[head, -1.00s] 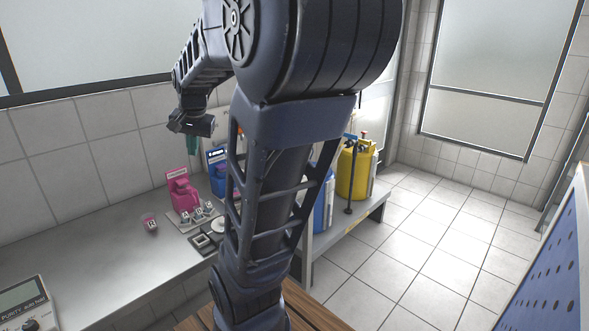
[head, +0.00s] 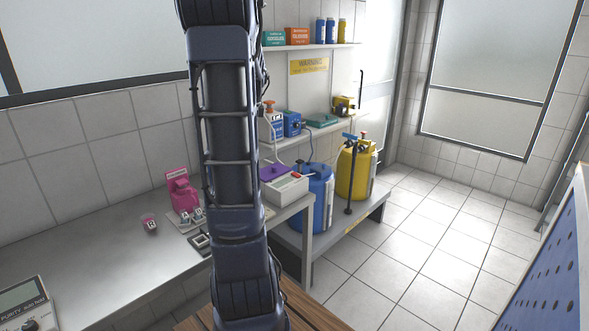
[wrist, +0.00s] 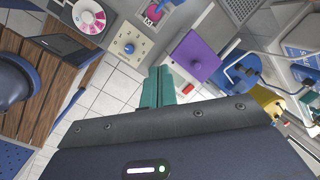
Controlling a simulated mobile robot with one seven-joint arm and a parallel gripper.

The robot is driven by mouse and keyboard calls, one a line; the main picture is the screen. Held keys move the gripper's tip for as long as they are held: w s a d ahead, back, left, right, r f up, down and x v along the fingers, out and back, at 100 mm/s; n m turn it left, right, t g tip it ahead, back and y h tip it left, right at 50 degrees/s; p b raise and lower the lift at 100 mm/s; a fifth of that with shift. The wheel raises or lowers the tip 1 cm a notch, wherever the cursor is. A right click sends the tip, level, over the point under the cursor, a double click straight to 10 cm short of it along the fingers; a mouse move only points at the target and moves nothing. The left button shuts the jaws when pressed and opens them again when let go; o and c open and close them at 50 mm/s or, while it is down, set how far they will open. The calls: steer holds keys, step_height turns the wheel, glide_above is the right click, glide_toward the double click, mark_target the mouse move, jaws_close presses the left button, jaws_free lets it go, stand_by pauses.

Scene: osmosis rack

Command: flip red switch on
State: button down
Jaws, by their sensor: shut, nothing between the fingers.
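A white box with a purple top (head: 275,172) stands at the right end of the steel bench. A small red part (head: 296,175), which looks like the red switch, shows on the box; its position cannot be told. In the wrist view the purple top (wrist: 199,57) lies right of my gripper (wrist: 158,70), and the red part (wrist: 187,88) shows small near the box's lower edge, just right of the fingers. The teal fingers are shut and empty, apart from the box. My gripper is not visible in the head view.
The blue tank (head: 317,195) and yellow tank (head: 355,170) stand on a low shelf to the right. A pink device (head: 183,193) and small dishes stand on the bench (head: 90,245). A wall shelf (head: 315,46) holds boxes and bottles. Tiled floor is clear at right.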

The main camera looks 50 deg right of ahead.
steer(key=s+d+f+m, duration=0.1)
steer(key=d+f+m, duration=0.15)
steer(key=d, duration=0.35)
steer(key=d+f+m, duration=0.2)
steer(key=d+m, duration=0.1)
steer(key=d, duration=0.3)
steer(key=m, duration=0.5)
glide_above(294, 173)
steer(key=s, duration=0.2)
steer(key=shift+g, duration=0.4)
steer(key=f, duration=0.4)
steer(key=shift+s+f, duration=0.15)
steer(key=shift+s, duration=0.05)
steer(key=shift+f, duration=0.1)
steer(key=f, duration=0.4)
steer(key=w+f, duration=0.1)
steer(key=f, duration=0.4)
steer(key=w+f, duration=0.1)
steer(key=f, duration=0.3)
steer(key=shift+f, duration=0.3)
steer(key=shift+f, duration=0.1)
